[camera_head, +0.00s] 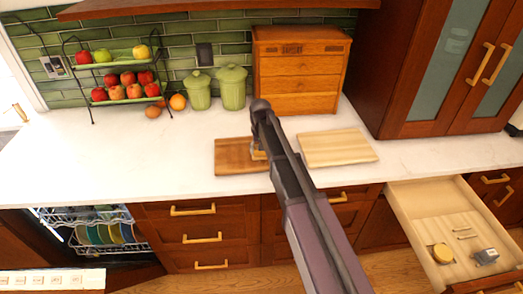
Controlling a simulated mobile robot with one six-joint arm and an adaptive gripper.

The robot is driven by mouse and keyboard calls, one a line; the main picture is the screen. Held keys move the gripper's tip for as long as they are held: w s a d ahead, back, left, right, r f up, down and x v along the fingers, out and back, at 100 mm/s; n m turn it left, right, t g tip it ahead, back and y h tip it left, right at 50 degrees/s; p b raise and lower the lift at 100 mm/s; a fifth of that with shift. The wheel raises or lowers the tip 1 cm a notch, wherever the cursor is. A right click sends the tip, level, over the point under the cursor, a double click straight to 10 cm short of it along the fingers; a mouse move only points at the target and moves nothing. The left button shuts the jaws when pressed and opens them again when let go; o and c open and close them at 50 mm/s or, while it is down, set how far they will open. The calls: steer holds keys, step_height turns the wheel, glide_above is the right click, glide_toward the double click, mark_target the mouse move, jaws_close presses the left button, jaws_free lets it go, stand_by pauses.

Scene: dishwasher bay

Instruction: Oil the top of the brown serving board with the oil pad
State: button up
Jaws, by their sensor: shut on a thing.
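The brown serving board (232,158) lies flat on the white counter, left of a paler board. My arm reaches over its right part, and my gripper (259,148) points down there, largely hidden by my own arm. A small tan piece, which looks like the oil pad (258,155), shows under the gripper, at the board's right side. My gripper is shut on it. I cannot tell whether the pad touches the board's top. The board's right edge is partly hidden by my arm.
The pale board (338,147) lies close on the right. Behind stand a wooden drawer box (298,75), green canisters (232,88) and a fruit rack (118,78). An open drawer (423,205) juts out at right. A dishwasher (105,230) with plates is open at left.

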mark_target(226, 160)
steer(key=shift+s+a, duration=0.15)
steer(key=shift+a, duration=0.7)
steer(key=shift+s+a, duration=0.15)
steer(key=shift+a, duration=0.7)
steer(key=shift+s+a, duration=0.2)
steer(key=shift+a, duration=1.45)
steer(key=shift+a, duration=0.1)
steer(key=shift+s+a, duration=0.15)
steer(key=shift+a, duration=0.65)
steer(key=shift+s+a, duration=0.1)
steer(key=shift+a, duration=0.65)
steer(key=shift+a, duration=0.1)
steer(key=shift+s+a, duration=0.15)
steer(key=shift+a, duration=0.65)
steer(key=shift+s+a, duration=0.1)
steer(key=shift+a, duration=0.7)
steer(key=shift+a, duration=0.1)
